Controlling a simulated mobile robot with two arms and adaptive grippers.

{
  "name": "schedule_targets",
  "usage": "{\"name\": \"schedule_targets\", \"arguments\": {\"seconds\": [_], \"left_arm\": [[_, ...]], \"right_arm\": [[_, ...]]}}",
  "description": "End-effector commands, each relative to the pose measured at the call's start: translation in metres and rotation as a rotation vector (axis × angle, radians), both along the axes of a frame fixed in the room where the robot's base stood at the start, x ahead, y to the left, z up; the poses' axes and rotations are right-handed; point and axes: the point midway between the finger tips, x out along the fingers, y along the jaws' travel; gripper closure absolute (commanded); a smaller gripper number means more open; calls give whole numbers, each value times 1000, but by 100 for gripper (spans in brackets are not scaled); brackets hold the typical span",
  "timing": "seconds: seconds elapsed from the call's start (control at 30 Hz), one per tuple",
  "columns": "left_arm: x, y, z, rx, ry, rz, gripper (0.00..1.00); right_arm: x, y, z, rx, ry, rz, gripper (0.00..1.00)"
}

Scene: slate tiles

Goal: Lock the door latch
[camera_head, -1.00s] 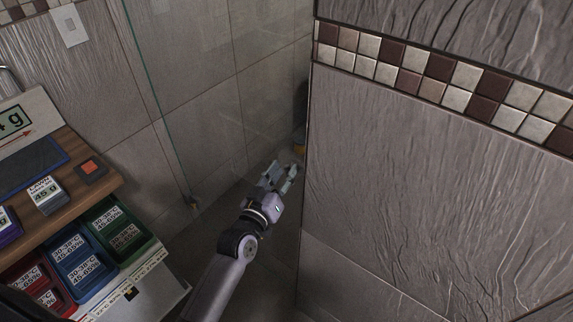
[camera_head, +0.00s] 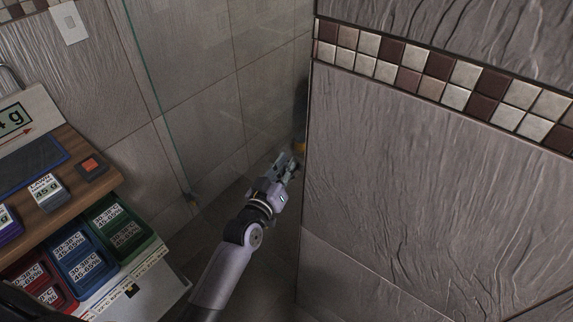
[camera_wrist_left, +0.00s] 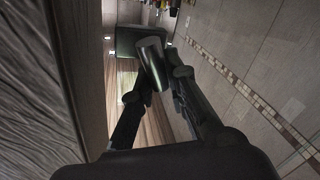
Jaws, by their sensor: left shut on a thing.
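My left gripper (camera_head: 291,164) reaches in from the bottom, close to the left edge of a tiled wall. In the left wrist view, its two fingers (camera_wrist_left: 155,72) are shut on a short, smooth metallic cylinder (camera_wrist_left: 152,60), which looks like the latch's knob. The head view does not show this cylinder clearly. A glass door panel (camera_head: 200,110) stands to the left of the gripper. The latch's position cannot be told. My right gripper is not in view.
The textured wall (camera_head: 430,190) with a mosaic strip stands close on the right. At left are a wooden shelf (camera_head: 75,170) with labelled boxes, and green (camera_head: 122,228), blue and red bins below it. Free floor lies between the bins and the wall.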

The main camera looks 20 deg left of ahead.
Motion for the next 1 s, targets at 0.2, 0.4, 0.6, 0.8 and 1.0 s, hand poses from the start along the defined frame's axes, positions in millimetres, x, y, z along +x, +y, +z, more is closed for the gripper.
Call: {"name": "schedule_targets", "arguments": {"seconds": [0.2,0.4,0.6,0.8,1.0], "left_arm": [[0,0,0,0,0,0,100],[0,-1,0,43,-14,0,100],[-2,-5,1,208,-74,0,100],[-2,-6,2,232,-82,0,100],[-2,-6,2,231,-82,0,81]], "right_arm": [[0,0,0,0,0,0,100],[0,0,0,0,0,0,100],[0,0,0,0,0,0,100],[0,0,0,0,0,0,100],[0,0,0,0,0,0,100]]}}
